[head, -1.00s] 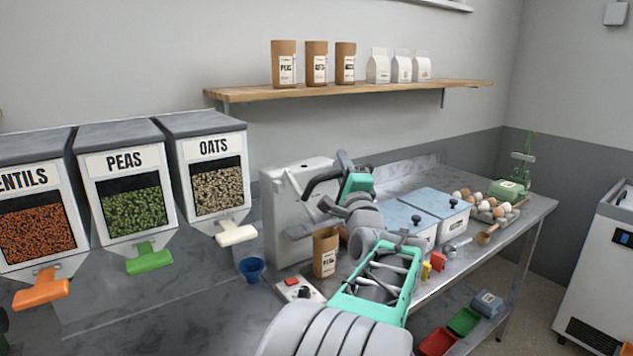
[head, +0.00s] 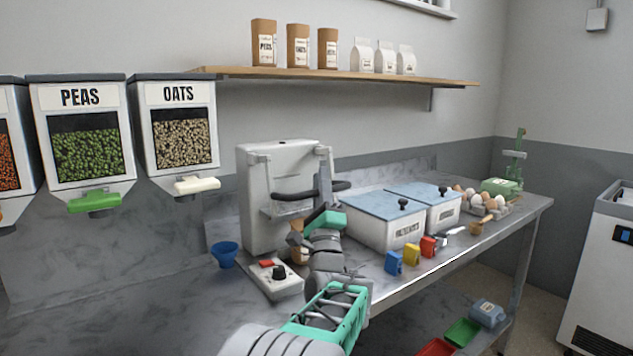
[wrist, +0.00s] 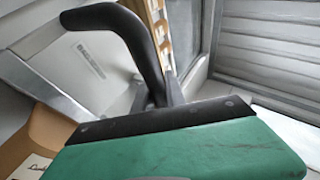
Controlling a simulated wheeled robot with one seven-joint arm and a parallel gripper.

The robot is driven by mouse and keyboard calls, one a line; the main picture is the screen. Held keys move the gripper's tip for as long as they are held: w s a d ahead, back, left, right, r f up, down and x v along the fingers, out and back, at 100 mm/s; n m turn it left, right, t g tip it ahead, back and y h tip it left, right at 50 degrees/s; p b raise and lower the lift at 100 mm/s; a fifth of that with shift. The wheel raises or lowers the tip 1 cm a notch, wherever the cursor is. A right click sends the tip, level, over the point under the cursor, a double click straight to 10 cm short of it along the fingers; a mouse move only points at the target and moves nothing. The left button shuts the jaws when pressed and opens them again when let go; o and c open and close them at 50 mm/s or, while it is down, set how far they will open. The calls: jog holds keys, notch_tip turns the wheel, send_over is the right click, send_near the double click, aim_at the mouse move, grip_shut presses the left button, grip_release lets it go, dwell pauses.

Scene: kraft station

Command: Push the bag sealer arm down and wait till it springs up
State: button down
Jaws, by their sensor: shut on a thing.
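The bag sealer (head: 268,170) is a pale grey machine standing at the back of the counter. Its arm has a black curved handle (head: 290,196), held low across the machine's front; the handle also shows in the wrist view (wrist: 140,40). My gripper (head: 321,185), with a green body, is shut on the handle. The handle runs down behind the gripper's dark edge in the wrist view, so the contact itself is hidden. A brown paper bag (head: 297,252) stands under the sealer, mostly hidden by my gripper; part of it shows in the wrist view (wrist: 35,145).
A control box (head: 277,278) with a red button and black knob sits in front of the sealer. A blue cup (head: 224,254) is left of it. Lidded containers (head: 380,218) and small coloured clips (head: 411,254) stand to the right. Dispensers (head: 178,135) hang at left.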

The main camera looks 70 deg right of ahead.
jog(key=shift+w+d+f+b, duration=0.1)
jog(key=shift+d+f+b, duration=0.1)
jog(key=shift+f, duration=0.35)
jog(key=shift+d+f+b, duration=0.1)
jog(key=shift+f+b, duration=0.05)
jog(key=shift+f, duration=0.35)
jog(key=c, duration=1.5)
grip_release()
jog(key=shift+a+r, duration=0.1)
jog(key=shift+r, duration=0.05)
jog(key=shift+o, duration=0.7)
jog(key=shift+r, duration=0.1)
